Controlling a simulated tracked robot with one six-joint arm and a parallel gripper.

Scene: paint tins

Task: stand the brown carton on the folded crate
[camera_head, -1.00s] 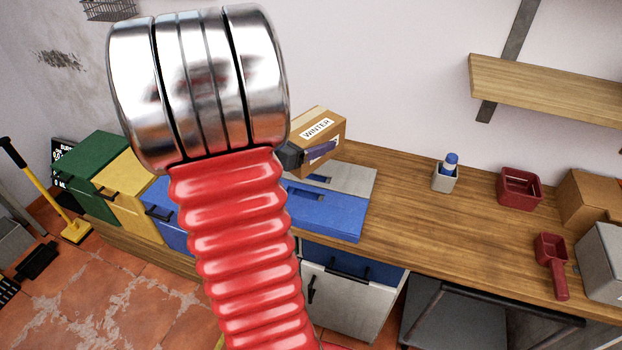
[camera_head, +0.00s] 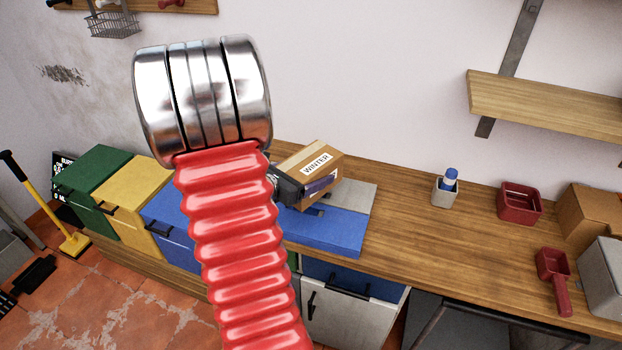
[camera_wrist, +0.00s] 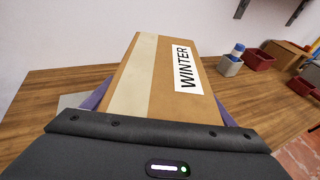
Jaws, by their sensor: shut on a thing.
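The brown carton (camera_head: 311,166), with a white WINTER label and a pale tape strip, is between the jaws of my gripper (camera_head: 305,188). In the wrist view the carton (camera_wrist: 160,75) fills the middle, with purple finger pads of my gripper (camera_wrist: 162,105) along both sides. My gripper is shut on it. The flat folded crate (camera_head: 335,236), blue in front with a grey part behind, lies on the bench. The carton is over its back part and looks slightly tilted in the head view. I cannot tell whether its base touches the crate; my gripper hides that edge.
The wooden bench (camera_head: 410,238) is clear to the right of the crate. Further right are a grey holder with a blue-capped bottle (camera_head: 447,188), a red bin (camera_head: 520,204), a red scoop (camera_head: 553,280) and another carton (camera_head: 588,212). Green, yellow and blue boxes stand left.

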